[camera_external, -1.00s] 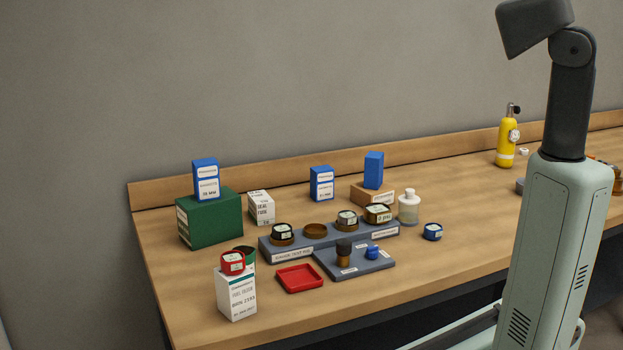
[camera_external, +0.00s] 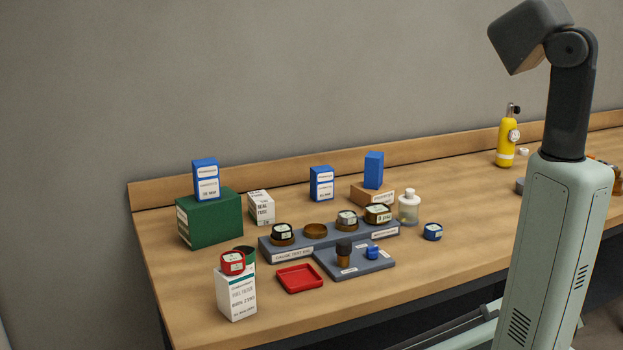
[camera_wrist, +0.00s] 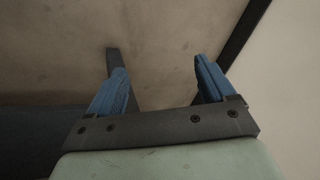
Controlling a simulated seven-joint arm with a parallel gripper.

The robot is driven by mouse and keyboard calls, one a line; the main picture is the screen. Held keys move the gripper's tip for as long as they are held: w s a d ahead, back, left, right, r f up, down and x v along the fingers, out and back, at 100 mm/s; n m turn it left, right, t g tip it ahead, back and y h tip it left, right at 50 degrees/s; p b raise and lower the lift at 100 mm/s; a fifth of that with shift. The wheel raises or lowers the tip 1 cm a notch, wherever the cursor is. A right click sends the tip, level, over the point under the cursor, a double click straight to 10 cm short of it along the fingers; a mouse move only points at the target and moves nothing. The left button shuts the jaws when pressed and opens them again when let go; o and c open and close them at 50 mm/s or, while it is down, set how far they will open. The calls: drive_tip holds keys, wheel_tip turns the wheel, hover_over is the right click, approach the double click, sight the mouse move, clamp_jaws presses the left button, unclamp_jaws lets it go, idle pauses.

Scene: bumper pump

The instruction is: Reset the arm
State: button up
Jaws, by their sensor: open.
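My gripper shows in the wrist view (camera_wrist: 160,85) with its two blue fingers spread apart and nothing between them. Beyond the fingers there is a plain tan-brown surface with a dark bar and a dark edge. In the external view my gripper itself is not seen; part of my arm shows at the lower right, near the bench's front edge. The task names no object.
The wooden bench (camera_external: 460,245) holds a grey rack (camera_external: 290,252) with several round containers, a red tray (camera_external: 299,278), a green box (camera_external: 215,222), a white carton (camera_external: 237,297), blue boxes (camera_external: 322,184) and a yellow cylinder (camera_external: 507,140). Bare wood lies right of the rack.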

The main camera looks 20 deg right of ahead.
drive_tip(key=w+d+f+m+h, duration=0.1)
drive_tip(key=w+d, duration=0.1)
drive_tip(key=d, duration=0.9)
drive_tip(key=w+d+f+m+g+h, duration=0.1)
drive_tip(key=w+d, duration=0.1)
drive_tip(key=d, duration=0.9)
drive_tip(key=w+d+f+m+h, duration=0.1)
drive_tip(key=w+d+f, duration=0.1)
drive_tip(key=d, duration=0.9)
drive_tip(key=s+d+r+m+g, duration=0.1)
drive_tip(key=s+d, duration=0.4)
drive_tip(key=d, duration=0.3)
drive_tip(key=s+d+r+m+g, duration=0.1)
drive_tip(key=s+d+g, duration=0.1)
drive_tip(key=s+d, duration=0.3)
drive_tip(key=s+d+r+g+h, duration=0.1)
drive_tip(key=s+d, duration=0.4)
drive_tip(key=d, duration=0.7)
drive_tip(key=shift+s+r+m+g, duration=0.25)
drive_tip(key=shift+r+m+g, duration=0.15)
drive_tip(key=shift+r, duration=0.1)
drive_tip(key=shift+d, duration=0.1)
